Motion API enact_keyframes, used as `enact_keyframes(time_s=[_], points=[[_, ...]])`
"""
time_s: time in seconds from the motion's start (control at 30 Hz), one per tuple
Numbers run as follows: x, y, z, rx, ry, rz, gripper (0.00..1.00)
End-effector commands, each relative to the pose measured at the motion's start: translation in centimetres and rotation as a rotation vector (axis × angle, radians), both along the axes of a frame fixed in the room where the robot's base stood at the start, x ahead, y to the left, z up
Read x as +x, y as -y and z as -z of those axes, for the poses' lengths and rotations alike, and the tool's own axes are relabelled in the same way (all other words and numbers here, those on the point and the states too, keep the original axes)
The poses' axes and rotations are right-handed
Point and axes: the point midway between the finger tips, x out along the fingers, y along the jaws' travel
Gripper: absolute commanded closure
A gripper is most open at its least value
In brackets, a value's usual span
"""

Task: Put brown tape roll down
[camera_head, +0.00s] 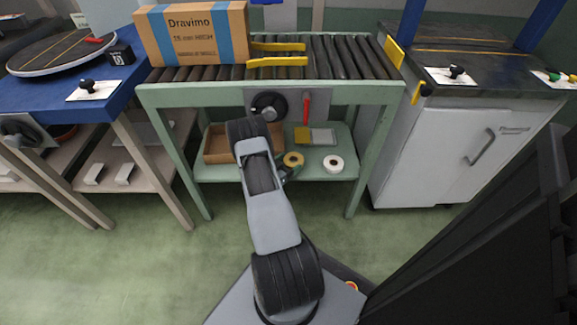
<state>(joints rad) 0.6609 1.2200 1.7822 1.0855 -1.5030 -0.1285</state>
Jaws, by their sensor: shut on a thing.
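The brown tape roll (293,159) shows just right of the end of my arm, over the lower shelf of the green conveyor stand. My gripper (284,171) is small and dark here, mostly hidden by my arm, and is shut on the brown tape roll. The roll's hole faces up. I cannot tell whether the roll touches the shelf (225,173). A white tape roll (333,164) lies on the shelf to its right, apart from it.
On the shelf, an open cardboard box (217,145) stands left, and a yellow and grey item (312,136) lies behind the rolls. The roller conveyor (340,60) above carries a Dravimo carton (192,35). A handwheel (269,104) and red lever (306,107) hang at the front.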

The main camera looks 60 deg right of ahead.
Motion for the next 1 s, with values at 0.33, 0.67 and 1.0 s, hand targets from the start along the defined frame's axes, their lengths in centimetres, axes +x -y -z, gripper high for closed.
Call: enact_keyframes(time_s=[0.33, 0.67, 1.0], points=[[0.1, -0.1, 0.3, -0.001, 0.001, -0.001, 0.42], [0.1, -0.1, 1.4, -0.001, 0.001, -0.001, 0.42], [0.1, -0.1, 1.3, -0.001, 0.001, -0.001, 0.07]])
